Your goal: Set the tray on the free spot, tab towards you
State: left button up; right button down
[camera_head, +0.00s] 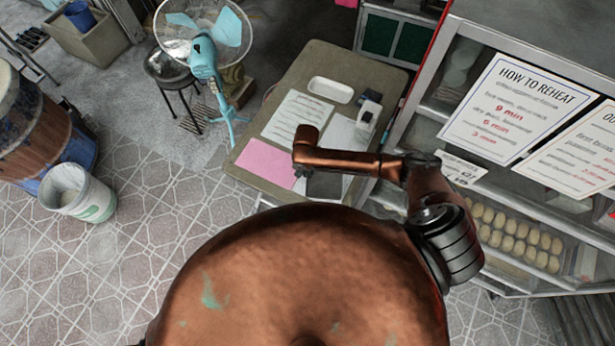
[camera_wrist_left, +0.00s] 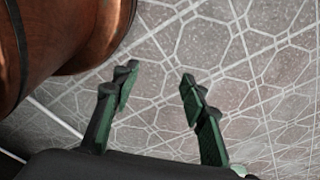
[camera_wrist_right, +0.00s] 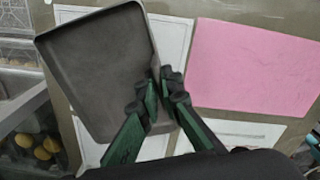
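The dark grey tray (camera_wrist_right: 98,65) has a raised rim and looks empty in the right wrist view. It also shows in the head view (camera_head: 325,186), partly under my right arm, over the near part of the table (camera_head: 275,190). My right gripper (camera_wrist_right: 160,88) is closed at the tray's side edge and appears to grip it; any tab is hidden by the fingers. I cannot tell whether the tray touches the table. A pink sheet (camera_head: 266,163) lies bare on the table, left of the tray. My left gripper (camera_wrist_left: 155,85) is open and empty above the tiled floor.
Printed white sheets (camera_head: 297,115), a white dish (camera_head: 330,90) and a small device (camera_head: 368,112) occupy the table. A glass cabinet (camera_head: 435,110) with buns stands close on the right. A blue fan (camera_head: 204,60) stands left of the table.

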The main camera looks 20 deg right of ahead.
notch_tip(320, 180, down, 3)
jog(key=b, duration=0.2)
jog(key=shift+b, duration=0.35)
pick_arm(q)
jog(key=s+f, duration=0.1)
jog(key=f, duration=0.1)
jog(key=s+f, duration=0.1)
jog(key=shift+s+f, duration=0.15)
jog(key=shift+f, duration=0.2)
pick_arm(e)
jog(key=shift+r, duration=0.1)
pick_arm(q)
jog(key=shift+d, duration=0.1)
jog(key=shift+w+r, duration=0.1)
jog(key=shift+w, duration=0.3)
pick_arm(e)
jog(key=c, duration=2.1)
grip_release()
